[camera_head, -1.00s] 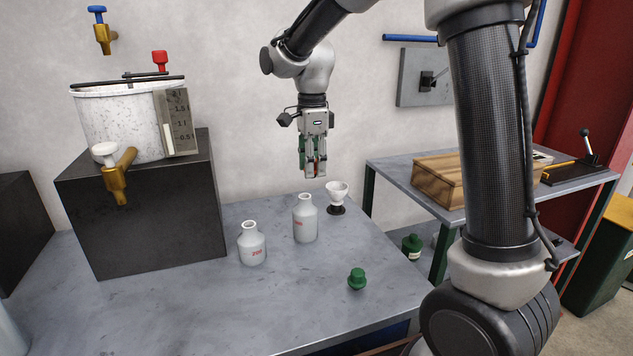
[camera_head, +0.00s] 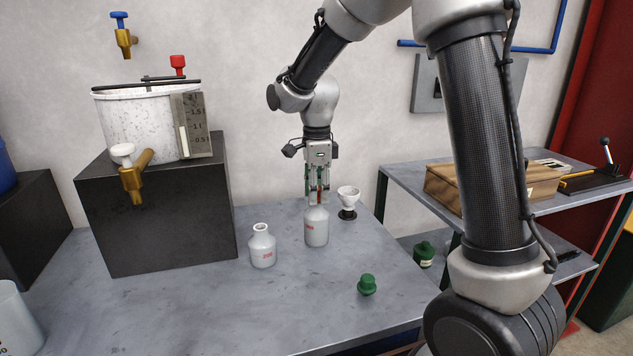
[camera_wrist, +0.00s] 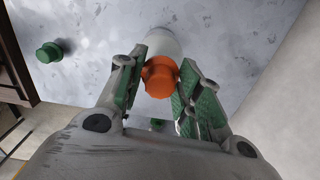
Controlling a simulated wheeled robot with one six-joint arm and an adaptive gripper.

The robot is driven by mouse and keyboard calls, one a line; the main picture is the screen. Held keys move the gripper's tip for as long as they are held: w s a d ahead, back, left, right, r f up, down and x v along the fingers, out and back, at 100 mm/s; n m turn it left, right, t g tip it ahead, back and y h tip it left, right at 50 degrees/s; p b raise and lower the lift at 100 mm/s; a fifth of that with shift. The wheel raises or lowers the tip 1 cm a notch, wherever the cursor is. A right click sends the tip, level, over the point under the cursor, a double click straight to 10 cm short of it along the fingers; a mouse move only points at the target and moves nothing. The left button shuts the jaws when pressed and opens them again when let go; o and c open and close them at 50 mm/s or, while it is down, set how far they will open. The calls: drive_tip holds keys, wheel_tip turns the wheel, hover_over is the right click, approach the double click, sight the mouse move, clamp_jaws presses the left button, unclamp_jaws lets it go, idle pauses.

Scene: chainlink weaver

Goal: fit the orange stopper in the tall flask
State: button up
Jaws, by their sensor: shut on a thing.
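The tall flask (camera_head: 316,230) is white with red print and stands upright on the grey bench. My gripper (camera_head: 318,197) points down directly over its neck. My gripper is shut on the orange stopper, which shows clearly between the green-padded fingers in the wrist view (camera_wrist: 160,77). The flask's pale body (camera_wrist: 163,43) shows just beyond the stopper there. The stopper is at the flask's mouth, but the fingers hide the join, so I cannot tell how deep it sits.
A shorter white flask (camera_head: 262,247) stands left of the tall one. A white cup on a dark base (camera_head: 348,202) is close on the right. A green stopper (camera_head: 367,285) lies nearer the front edge. A dark block (camera_head: 160,215) carries a speckled tank (camera_head: 140,125).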

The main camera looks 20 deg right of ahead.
drive_tip(key=shift+f, duration=0.2)
drive_tip(key=o, duration=0.9)
drive_tip(key=shift+o, duration=0.2)
wheel_tip(320, 180, up, 12)
